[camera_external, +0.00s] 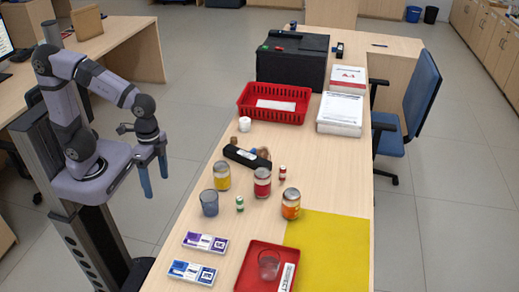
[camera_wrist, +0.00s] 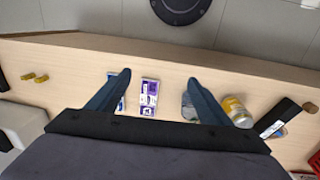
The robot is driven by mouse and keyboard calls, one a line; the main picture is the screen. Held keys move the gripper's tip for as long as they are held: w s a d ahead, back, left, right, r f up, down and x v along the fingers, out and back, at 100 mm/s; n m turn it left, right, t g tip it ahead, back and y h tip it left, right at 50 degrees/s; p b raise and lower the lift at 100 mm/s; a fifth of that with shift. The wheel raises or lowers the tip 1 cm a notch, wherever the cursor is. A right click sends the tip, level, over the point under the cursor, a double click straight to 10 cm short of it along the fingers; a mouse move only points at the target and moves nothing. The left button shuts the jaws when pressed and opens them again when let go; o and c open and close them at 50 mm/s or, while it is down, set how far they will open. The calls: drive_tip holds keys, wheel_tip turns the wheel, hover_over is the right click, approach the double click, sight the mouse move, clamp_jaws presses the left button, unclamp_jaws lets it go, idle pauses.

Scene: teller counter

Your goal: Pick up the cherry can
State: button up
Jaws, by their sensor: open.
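A can with a red label (camera_external: 262,183), likely the cherry can, stands upright near the middle of the counter (camera_external: 232,268). A yellow can (camera_external: 222,177) stands to its left and an orange can (camera_external: 291,205) to its lower right. My gripper (camera_external: 156,186) is open and empty, pointing down beyond the counter's left edge, well apart from the cans. In the wrist view, my open gripper (camera_wrist: 159,76) has a purple-and-white box (camera_wrist: 148,98) between its fingers. The yellow can (camera_wrist: 238,111) is right of the right finger. I cannot make out the red can there.
A red tray (camera_external: 243,283) with a clear glass, a yellow mat (camera_external: 335,250) and flat boxes (camera_external: 205,242) lie nearer. A red basket (camera_external: 274,115) is farther back.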

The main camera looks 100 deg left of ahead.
drive_tip(key=w+a+m+t+h+b, duration=0.1)
drive_tip(key=w+a+h+b, duration=0.2)
drive_tip(key=w, duration=0.9)
drive_tip(key=m+t+h+b, duration=0.6)
drive_tip(key=m+t+b, duration=0.2)
drive_tip(key=b, duration=0.4)
hover_over(267, 192)
drive_tip(key=s+a, duration=0.2)
wheel_tip(267, 192, down, 15)
drive_tip(key=shift+w+d+f+p, duration=0.1)
drive_tip(key=shift+d+f+p, duration=0.05)
drive_tip(key=shift+p, duration=0.2)
wheel_tip(267, 192, down, 2)
drive_tip(key=shift+f, duration=0.15)
drive_tip(key=shift+p+x, duration=0.35)
drive_tip(key=shift+x, duration=0.65)
drive_tip(key=shift+w+d+f, duration=0.3)
drive_tip(key=shift+w+f, duration=0.05)
drive_tip(key=shift+f, duration=0.05)
